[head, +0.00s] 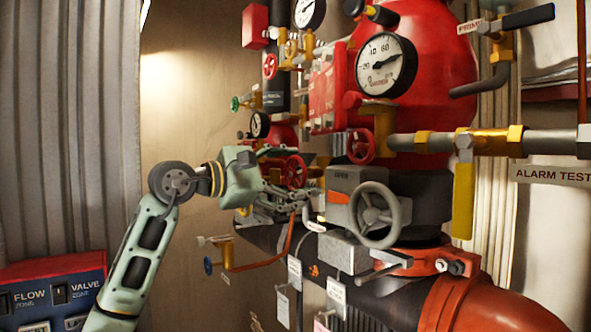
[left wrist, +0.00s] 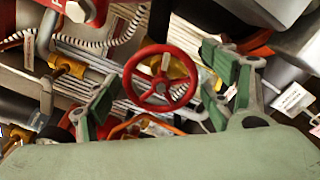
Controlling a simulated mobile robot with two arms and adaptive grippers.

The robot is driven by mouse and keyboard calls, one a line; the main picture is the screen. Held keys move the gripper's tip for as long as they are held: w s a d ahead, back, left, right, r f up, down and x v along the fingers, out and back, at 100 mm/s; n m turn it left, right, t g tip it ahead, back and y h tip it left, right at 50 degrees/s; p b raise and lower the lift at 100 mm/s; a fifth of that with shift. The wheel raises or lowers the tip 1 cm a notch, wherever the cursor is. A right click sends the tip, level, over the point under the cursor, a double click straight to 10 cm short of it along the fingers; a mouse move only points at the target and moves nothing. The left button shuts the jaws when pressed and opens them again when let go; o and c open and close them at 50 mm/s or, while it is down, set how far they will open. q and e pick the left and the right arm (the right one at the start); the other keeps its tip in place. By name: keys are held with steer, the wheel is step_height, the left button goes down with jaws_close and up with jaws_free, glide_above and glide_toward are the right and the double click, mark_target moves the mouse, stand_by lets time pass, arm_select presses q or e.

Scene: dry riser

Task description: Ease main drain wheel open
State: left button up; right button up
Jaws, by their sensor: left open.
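A red handwheel (left wrist: 160,78) with a yellow valve body behind it sits between the fingers of my open left gripper (left wrist: 165,82) in the left wrist view. No finger visibly touches its rim. In the head view my left gripper (head: 290,203) reaches in from the left, beside a red handwheel (head: 295,171) that seems to be the same one. I read no label naming the main drain wheel. My right gripper is out of view.
A large grey handwheel (head: 377,214) on a grey box stands to the right of the gripper. Another red handwheel (head: 361,146), a pressure gauge (head: 387,65), pipes and hanging tags crowd the riser. The brown wall side at left is clearer.

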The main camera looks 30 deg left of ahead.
arm_select(q)
steer(key=shift+s+a, duration=0.1)
steer(key=shift+s, duration=0.05)
steer(key=shift+c, duration=0.3)
steer(key=c, duration=1.1)
steer(key=shift+n, duration=0.4)
steer(key=n, duration=0.4)
steer(key=shift+p, duration=0.3)
steer(key=shift+n, duration=2)
steer(key=o, duration=1.2)
steer(key=shift+c, duration=0.2)
